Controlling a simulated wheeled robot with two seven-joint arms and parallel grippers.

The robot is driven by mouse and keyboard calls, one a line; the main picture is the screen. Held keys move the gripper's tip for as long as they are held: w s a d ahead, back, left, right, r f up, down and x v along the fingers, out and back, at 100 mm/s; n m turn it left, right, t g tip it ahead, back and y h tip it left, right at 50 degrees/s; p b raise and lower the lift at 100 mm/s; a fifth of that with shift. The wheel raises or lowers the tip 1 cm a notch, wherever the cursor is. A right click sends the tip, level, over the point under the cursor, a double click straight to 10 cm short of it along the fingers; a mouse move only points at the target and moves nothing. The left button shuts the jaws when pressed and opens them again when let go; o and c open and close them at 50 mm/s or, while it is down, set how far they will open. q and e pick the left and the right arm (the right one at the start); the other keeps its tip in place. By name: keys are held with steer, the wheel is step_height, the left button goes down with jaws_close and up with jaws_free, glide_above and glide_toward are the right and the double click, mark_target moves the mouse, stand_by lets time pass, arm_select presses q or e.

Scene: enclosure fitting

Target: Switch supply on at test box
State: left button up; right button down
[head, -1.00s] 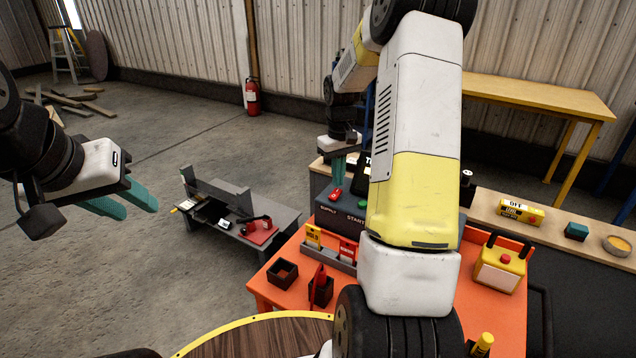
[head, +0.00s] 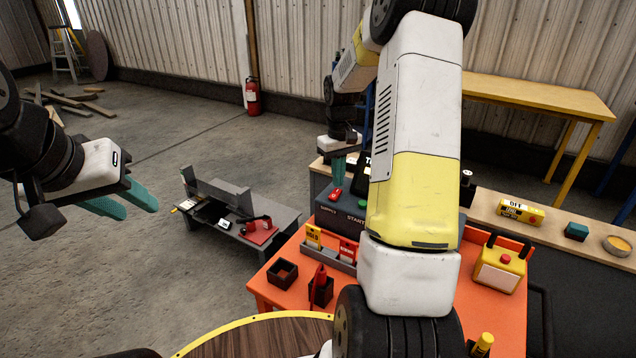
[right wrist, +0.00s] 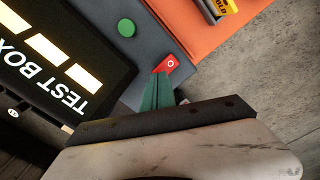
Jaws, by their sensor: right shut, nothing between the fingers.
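The test box (head: 330,214) is a dark blue-grey box with a red switch (head: 335,194), a green button (head: 362,205) and a black upright panel reading TEST BOX (right wrist: 45,60). In the right wrist view the red switch (right wrist: 171,63) shows a white O mark. My right gripper (right wrist: 161,78) is shut and empty. Its teal fingertips are right at the red switch and cover part of it; I cannot tell whether they press it. My left gripper (head: 140,212) is open and empty, over the floor at the left.
The box stands at the back of an orange table (head: 295,250) with a card holder (head: 328,255), small dark bins (head: 283,273) and a yellow box with a red button (head: 500,268). A low grey table (head: 270,220) stands to the left. My right arm hides part of the table.

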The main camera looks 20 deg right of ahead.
mark_target(337, 190)
steer(key=shift+f, duration=1)
stand_by(0.6)
steer(key=shift+r, duration=3.55)
steer(key=s+a+r+m+t+y, duration=0.1)
steer(key=s+a+r+t, duration=0.1)
steer(key=s+a+r, duration=0.45)
steer(key=s+a+r+t, duration=0.2)
steer(key=s+a+r, duration=0.2)
steer(key=s+r, duration=0.55)
steer(key=s+a+f+t+y, duration=0.1)
steer(key=s+a+f+t, duration=0.1)
steer(key=s, duration=0.7)
steer(key=shift+s+a+m, duration=0.35)
steer(key=shift+a+m, duration=0.05)
steer(key=shift+a, duration=0.4)
steer(key=shift+f, duration=0.1)
